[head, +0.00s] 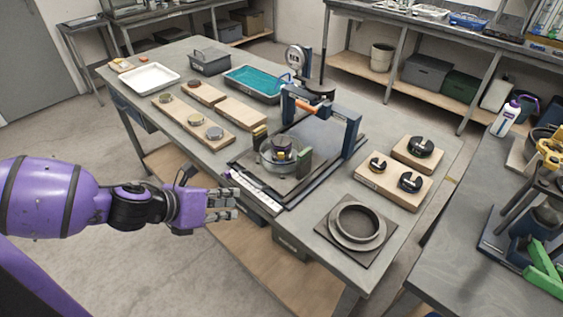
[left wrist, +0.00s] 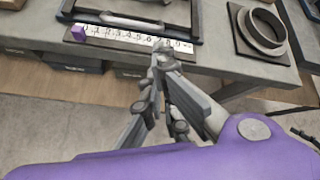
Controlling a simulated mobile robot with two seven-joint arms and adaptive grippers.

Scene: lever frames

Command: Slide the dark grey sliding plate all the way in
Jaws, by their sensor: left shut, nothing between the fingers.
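The dark grey sliding plate (head: 268,186) lies in the press frame at the near edge of the grey table, carrying a round fixture (head: 279,153). A white numbered scale (head: 256,191) with a small purple block runs along its near side; the scale also shows in the left wrist view (left wrist: 135,38). My left gripper (head: 236,205) is shut and empty, in front of the table edge near the scale, apart from the plate as far as I can tell. Its fingertips show in the left wrist view (left wrist: 160,56), just short of the scale. My right gripper is not in view.
The frame has blue posts (head: 351,133) and an orange bar (head: 305,106). A ring on a square base (head: 357,222) and wooden blocks with black knobs (head: 392,185) stand to its right. Wooden boards with discs (head: 190,120) lie to its left. Space before the table is free.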

